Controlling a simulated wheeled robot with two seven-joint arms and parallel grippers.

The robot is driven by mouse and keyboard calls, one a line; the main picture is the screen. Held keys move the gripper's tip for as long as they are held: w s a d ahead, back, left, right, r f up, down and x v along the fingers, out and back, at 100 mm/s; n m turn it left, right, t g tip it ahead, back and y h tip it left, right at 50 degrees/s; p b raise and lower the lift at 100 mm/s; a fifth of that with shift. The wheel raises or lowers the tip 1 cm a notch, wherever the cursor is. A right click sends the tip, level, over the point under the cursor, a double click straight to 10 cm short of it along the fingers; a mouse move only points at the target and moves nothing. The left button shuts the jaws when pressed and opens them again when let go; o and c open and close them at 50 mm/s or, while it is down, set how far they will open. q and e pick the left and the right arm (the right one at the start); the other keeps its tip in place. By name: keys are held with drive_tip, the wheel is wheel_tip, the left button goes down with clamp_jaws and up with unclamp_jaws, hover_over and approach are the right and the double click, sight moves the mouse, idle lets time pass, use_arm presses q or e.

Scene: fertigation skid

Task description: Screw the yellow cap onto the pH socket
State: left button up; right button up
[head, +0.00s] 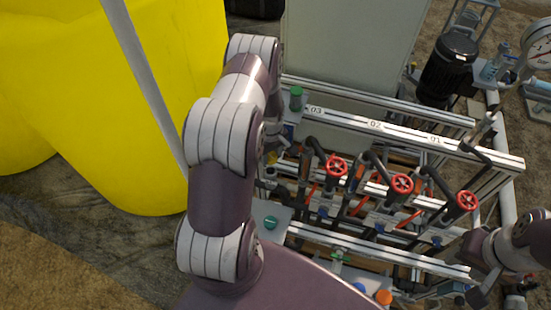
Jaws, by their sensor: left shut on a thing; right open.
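My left arm fills the middle of the head view and hides much of the skid's left end. My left gripper (271,150) shows only in part past the arm, low at the left end of the skid. It is shut on a small yellow thing, which looks like the yellow cap (272,158); its lower side is hard to make out. I cannot pick out the pH socket; it may be hidden behind my arm. My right gripper (478,285) is at the right front corner of the skid, open and empty.
The skid has metal rails (375,126) marked 03, 02 and 01, with red handwheels (401,183) below. A green cap (296,92), a teal cap (271,222) and an orange cap (383,297) stand around it. A yellow tank (90,100) is at left, a dark motor (448,68) at back right.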

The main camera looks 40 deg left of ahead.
use_arm(q)
drive_tip(key=shift+a+f, duration=0.1)
drive_tip(key=shift+f, duration=0.15)
drive_tip(key=shift+f+b, duration=1.45)
drive_tip(key=shift+f, duration=0.15)
drive_tip(key=shift+f, duration=0.15)
drive_tip(key=shift+f+b, duration=0.5)
drive_tip(key=shift+f, duration=0.1)
drive_tip(key=shift+f+b, duration=0.3)
drive_tip(key=shift+b, duration=0.05)
drive_tip(key=shift+f+b, duration=0.3)
drive_tip(key=shift+f, duration=0.05)
idle(0.4)
